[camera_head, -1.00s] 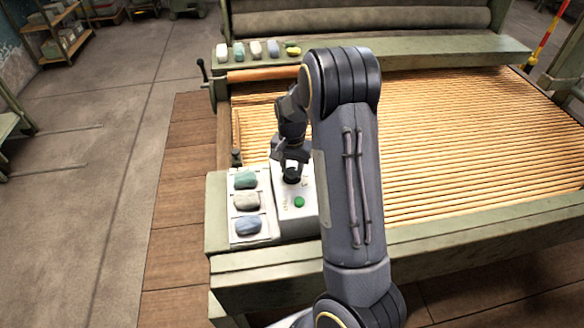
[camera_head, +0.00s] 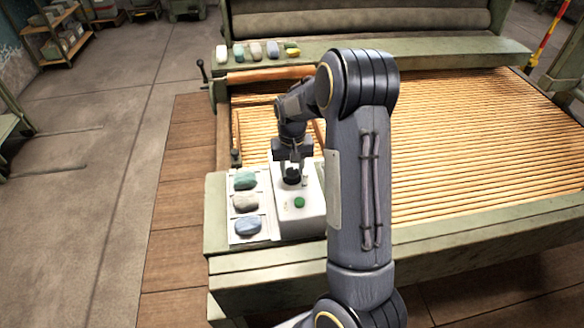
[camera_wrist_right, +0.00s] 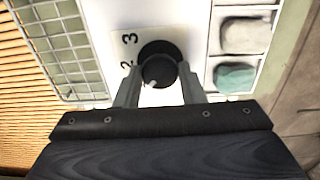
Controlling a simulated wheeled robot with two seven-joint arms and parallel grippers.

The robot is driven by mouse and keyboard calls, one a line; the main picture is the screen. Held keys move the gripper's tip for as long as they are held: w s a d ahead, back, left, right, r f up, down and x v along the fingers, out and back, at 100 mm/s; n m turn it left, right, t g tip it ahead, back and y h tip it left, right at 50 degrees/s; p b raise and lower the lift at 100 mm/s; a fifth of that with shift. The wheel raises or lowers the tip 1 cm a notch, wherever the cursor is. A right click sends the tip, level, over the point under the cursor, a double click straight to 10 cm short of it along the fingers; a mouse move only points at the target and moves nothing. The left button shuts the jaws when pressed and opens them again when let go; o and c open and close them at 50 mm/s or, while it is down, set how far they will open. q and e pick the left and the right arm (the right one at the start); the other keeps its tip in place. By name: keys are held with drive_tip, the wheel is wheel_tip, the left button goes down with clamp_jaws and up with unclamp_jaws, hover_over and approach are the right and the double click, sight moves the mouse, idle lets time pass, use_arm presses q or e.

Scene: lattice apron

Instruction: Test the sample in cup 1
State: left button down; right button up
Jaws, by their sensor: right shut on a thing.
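A white box (camera_head: 311,222) stands at the near left corner of the slatted bed, with a round black knob (camera_head: 292,176) and a green button (camera_head: 299,202) on top. My right gripper (camera_head: 293,168) is shut on the knob from above. In the right wrist view the knob (camera_wrist_right: 160,66) lies between the two fingers (camera_wrist_right: 160,90), with the marks 2 and 3 beside it. No mark 1 is readable. My left gripper is not in view.
Several coloured lumps (camera_head: 256,50) sit on the far rail of the machine. A crank handle (camera_head: 201,66) sticks out at its left. The slatted bed (camera_head: 450,140) is bare to the right. A pale grid (camera_wrist_right: 58,45) shows in the right wrist view.

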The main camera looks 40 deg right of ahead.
sight(292, 171)
idle(0.3)
drive_tip(key=o, duration=1)
wheel_tip(292, 171, up, 7)
drive_tip(key=shift+r, duration=0.45)
